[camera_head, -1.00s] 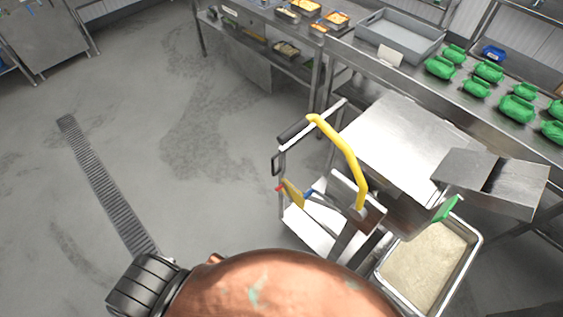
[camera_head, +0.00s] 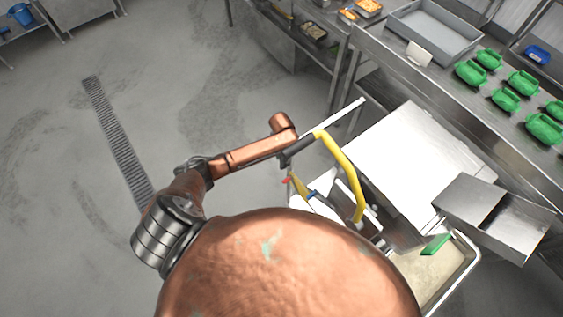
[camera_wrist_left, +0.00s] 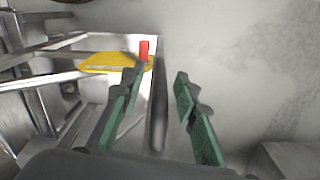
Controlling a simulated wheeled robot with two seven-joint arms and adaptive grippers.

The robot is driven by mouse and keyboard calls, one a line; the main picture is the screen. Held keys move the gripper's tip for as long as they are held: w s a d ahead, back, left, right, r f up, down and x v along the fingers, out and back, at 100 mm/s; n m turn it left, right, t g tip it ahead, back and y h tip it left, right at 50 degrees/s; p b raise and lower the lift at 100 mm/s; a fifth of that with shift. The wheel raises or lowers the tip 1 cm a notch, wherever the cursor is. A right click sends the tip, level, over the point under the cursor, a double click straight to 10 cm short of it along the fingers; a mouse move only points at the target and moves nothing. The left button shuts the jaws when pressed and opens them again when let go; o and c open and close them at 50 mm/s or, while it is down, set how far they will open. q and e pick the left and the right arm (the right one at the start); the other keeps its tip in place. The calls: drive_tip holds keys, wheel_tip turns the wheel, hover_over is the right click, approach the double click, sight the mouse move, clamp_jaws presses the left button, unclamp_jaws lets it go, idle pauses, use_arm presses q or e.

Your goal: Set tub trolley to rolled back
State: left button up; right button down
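The trolley frame (camera_head: 340,117) stands beside the steel machine, with a dark handle grip (camera_head: 302,147) at its near-left end. My left arm reaches to that handle, and its copper wrist link hides most of the gripper in the head view. In the left wrist view, my left gripper (camera_wrist_left: 165,110) is open, with its green-padded fingers on either side of a dark bar (camera_wrist_left: 158,118). Whether either finger touches the bar cannot be told. A tub of rice (camera_head: 470,262) sits below the machine, partly hidden by my body. My right gripper is not in view.
A steel machine (camera_head: 405,150) with a curved yellow tube (camera_head: 345,165) stands beside the trolley. A bench (camera_head: 440,88) behind holds green containers (camera_head: 505,99) and a grey tray (camera_head: 437,22). Open floor (camera_head: 70,160) with a drain grate (camera_head: 112,128) lies left.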

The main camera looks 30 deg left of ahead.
use_arm(q)
drive_tip(key=shift+f, duration=2.3)
clamp_jaws()
